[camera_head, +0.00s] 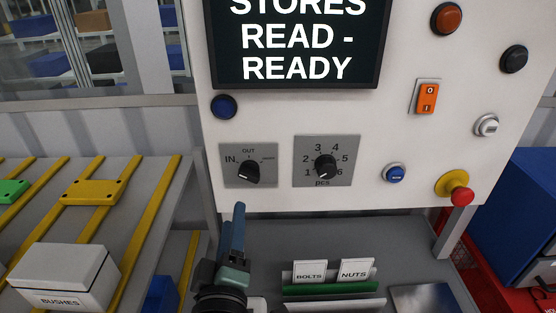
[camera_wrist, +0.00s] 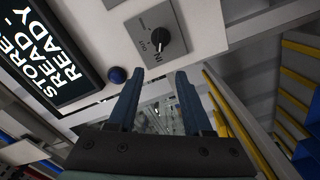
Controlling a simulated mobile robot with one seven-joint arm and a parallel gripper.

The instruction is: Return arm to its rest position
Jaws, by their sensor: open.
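My gripper (camera_wrist: 158,103) is open and empty in the wrist view, with its two blue fingers apart. In the head view my gripper (camera_head: 236,228) is seen from the side at the bottom centre, in front of the lower left part of the white control panel (camera_head: 400,180). It appears apart from the panel. The IN/OUT selector knob (camera_head: 247,171) is just above the fingertips in the head view. It also shows in the wrist view (camera_wrist: 160,42), beyond the fingers. The screen (camera_head: 298,42) reads "STORES READ - READY".
A numbered knob (camera_head: 325,166), a red emergency button (camera_head: 460,196) and an orange switch (camera_head: 427,98) are on the panel. Below are BOLTS (camera_head: 310,271) and NUTS (camera_head: 355,270) cards on a grey shelf. A white BUSHES box (camera_head: 64,278) stands on the left rack.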

